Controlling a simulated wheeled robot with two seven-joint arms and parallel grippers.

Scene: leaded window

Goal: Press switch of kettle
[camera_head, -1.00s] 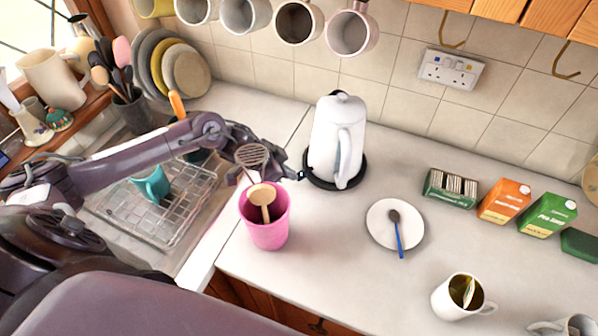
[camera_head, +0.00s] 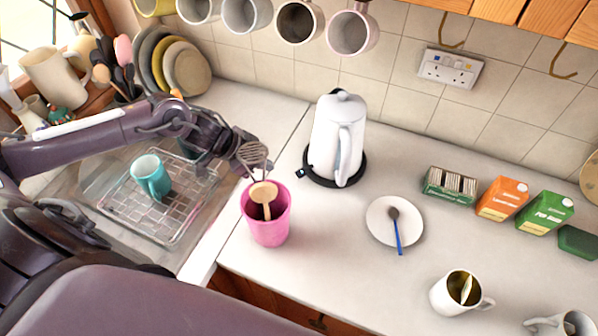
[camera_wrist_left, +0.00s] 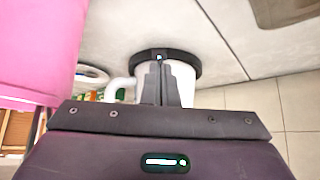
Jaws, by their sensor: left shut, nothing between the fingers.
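The white kettle (camera_head: 326,135) stands upright on its round black base (camera_head: 352,180) on the counter; its handle faces the front. A small dark switch tab with a bluish mark (camera_head: 301,173) sticks out from the base's left side. It shows in the left wrist view (camera_wrist_left: 159,56) just beyond the fingertips. My left gripper (camera_head: 270,172) is shut and empty, left of the switch with a visible gap, partly hidden behind utensils. In the left wrist view its fingers (camera_wrist_left: 160,75) cover part of the kettle (camera_wrist_left: 182,80). My right gripper is in neither view.
A pink utensil pot (camera_head: 268,222) with a wooden spoon and a wire-headed tool stands close in front of my left gripper. A saucer with a spoon (camera_head: 378,230) lies right of it. A dish rack (camera_head: 185,205) with a teal mug is at left. Mugs hang above.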

